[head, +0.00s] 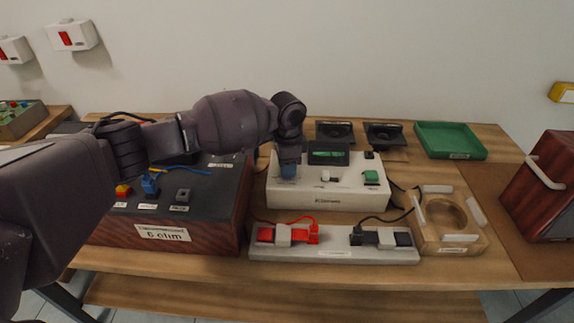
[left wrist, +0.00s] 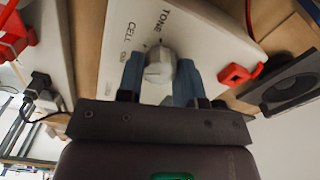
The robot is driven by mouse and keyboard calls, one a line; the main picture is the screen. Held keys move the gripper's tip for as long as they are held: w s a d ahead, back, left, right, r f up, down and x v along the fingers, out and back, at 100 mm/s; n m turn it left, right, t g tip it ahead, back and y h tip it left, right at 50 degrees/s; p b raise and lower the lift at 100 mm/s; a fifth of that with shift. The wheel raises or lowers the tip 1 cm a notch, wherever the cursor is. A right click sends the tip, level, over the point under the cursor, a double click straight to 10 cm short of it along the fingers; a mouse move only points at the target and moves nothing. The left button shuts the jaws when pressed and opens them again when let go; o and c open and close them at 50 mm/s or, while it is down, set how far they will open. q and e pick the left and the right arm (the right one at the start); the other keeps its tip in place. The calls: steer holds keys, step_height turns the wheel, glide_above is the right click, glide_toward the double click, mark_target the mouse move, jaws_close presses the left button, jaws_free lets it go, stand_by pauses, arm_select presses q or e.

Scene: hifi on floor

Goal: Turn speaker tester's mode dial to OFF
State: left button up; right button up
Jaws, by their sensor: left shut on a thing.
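The speaker tester (head: 325,198) is a white box on the wooden bench, with a dark display, a small white switch and a green button on top. My left gripper (head: 288,172) points down over the left part of its top and hides the mode dial in the head view. In the left wrist view the dial (left wrist: 158,68) is a light grey knob on the white panel (left wrist: 205,30), near printed words TONE and CELL. My left gripper's blue fingers (left wrist: 159,75) are shut on it from both sides. An OFF mark cannot be made out. My right gripper is out of view.
A grey strip (head: 335,252) with red and black clips lies in front of the tester. A dark box (head: 205,228) stands left, beneath my arm. A wooden fixture (head: 470,240), green tray (head: 450,139) and speakers (head: 335,132) are nearby. A dark red cabinet (head: 548,185) stands far right.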

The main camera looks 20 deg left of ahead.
arm_select(q)
steer(key=shift+r+n+p, duration=0.2)
steer(key=shift+n+p, duration=0.4)
steer(key=shift+p, duration=0.05)
steer(key=shift+d+r+n+p, duration=0.1)
steer(key=shift+n+p, duration=1.7)
steer(key=shift+n, duration=0.1)
steer(key=n+p, duration=0.2)
steer(key=n, duration=0.1)
steer(key=shift+f, duration=0.2)
steer(key=shift+f+n+p, duration=0.1)
steer(key=shift+n+p, duration=0.35)
steer(key=shift+n, duration=0.05)
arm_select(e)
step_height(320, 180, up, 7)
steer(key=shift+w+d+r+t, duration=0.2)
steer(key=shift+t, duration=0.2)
